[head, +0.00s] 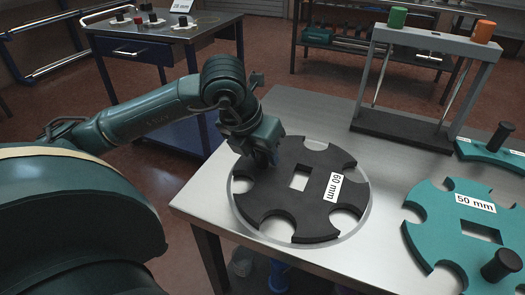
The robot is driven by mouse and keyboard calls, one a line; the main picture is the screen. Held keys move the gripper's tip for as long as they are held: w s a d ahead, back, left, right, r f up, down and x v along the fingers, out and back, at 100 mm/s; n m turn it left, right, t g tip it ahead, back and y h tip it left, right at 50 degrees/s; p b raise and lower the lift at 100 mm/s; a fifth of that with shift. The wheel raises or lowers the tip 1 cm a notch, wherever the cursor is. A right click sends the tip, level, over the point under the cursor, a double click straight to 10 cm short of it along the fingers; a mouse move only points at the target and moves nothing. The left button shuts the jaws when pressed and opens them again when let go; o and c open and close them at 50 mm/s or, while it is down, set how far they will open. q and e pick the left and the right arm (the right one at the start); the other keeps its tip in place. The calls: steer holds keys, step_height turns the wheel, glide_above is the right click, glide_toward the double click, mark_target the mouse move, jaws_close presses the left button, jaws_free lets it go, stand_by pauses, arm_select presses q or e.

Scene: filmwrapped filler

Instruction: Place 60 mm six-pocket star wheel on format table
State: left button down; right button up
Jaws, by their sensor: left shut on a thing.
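The black 60 mm star wheel (310,210) lies flat, or nearly so, over a pale round plate or ring (358,228) on the steel table (392,255). It has rounded pockets, a square centre hole and a white "60 mm" label. I cannot tell whether it rests on the table or hangs slightly above it. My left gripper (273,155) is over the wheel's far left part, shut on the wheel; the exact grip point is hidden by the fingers. My right gripper is out of view.
A teal 50 mm star wheel (442,213) with a black knob lies on the right side of the table. Another teal part (492,152) lies behind it. A grey frame (420,45) with green and orange caps stands at the back. A separate blue bench (160,50) stands far left.

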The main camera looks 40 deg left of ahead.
arm_select(q)
steer(key=shift+f, duration=0.15)
steer(key=c, duration=1.4)
jaws_free()
steer(key=o, duration=0.4)
steer(key=shift+c, duration=0.2)
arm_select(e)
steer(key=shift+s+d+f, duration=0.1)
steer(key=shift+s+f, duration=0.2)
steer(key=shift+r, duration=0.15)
arm_select(q)
steer(key=shift+s+r, duration=0.1)
steer(key=shift+r, duration=0.35)
steer(key=p+v, duration=0.2)
steer(key=v, duration=0.9)
steer(key=shift+s+r, duration=0.15)
steer(key=shift+r, duration=0.05)
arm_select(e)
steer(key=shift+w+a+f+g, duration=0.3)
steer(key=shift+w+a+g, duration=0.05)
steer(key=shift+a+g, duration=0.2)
